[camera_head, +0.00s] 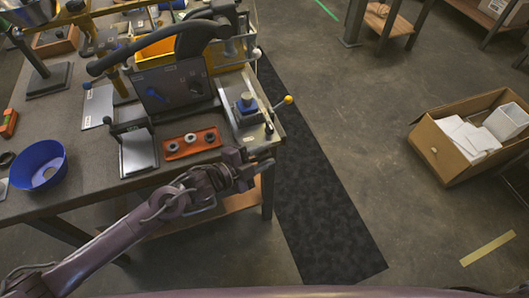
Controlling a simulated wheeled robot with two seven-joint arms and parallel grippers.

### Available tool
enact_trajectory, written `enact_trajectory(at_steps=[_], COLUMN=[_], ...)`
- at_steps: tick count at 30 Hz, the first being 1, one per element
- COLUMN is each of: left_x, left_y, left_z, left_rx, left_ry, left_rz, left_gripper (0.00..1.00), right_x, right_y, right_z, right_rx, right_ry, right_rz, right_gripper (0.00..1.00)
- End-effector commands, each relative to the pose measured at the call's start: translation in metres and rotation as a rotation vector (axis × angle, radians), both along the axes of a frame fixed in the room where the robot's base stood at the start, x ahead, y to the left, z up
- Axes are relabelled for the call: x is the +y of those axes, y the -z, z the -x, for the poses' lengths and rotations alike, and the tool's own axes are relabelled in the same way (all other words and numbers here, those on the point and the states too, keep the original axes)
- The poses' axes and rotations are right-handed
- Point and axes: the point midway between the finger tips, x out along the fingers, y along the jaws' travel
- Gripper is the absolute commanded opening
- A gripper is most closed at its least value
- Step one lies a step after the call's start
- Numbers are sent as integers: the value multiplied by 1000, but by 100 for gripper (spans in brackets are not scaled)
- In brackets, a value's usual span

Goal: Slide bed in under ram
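A light metal bed (262,132) lies at the right end of the workbench, with a grey-blue block (246,103) on it. A lever with a yellow ball (288,99) sticks out at its right side. Left of it stands a dark press-like device (172,88) with a thick black curved handle. I cannot make out a ram clearly. My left gripper (262,163) is just off the front right corner of the bench, in front of the bed and seemingly apart from it. Its fingers are too small to tell open from shut. My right gripper is out of view.
An orange tray with several dark rings (192,143) sits left of the bed, near the front edge. A blue bowl (38,165) is at the bench's left. A dark mat (330,220) lies on the floor. A cardboard box (455,165) stands at the right.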

Motion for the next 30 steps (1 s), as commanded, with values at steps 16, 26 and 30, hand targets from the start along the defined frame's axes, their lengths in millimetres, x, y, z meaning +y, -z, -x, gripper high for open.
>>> enact_trajectory(at_steps=[16,26,30], left_x=[-3,-2,4], left_y=[2,5,8], left_z=[-2,-3,-22], left_rx=[1,7,4], left_ry=[0,2,0], left_rz=[-2,-5,-8], left_gripper=[5,0,0], right_x=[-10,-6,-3], right_y=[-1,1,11], right_z=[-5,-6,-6], right_rx=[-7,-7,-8], right_ry=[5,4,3], right_rz=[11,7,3], right_gripper=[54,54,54])
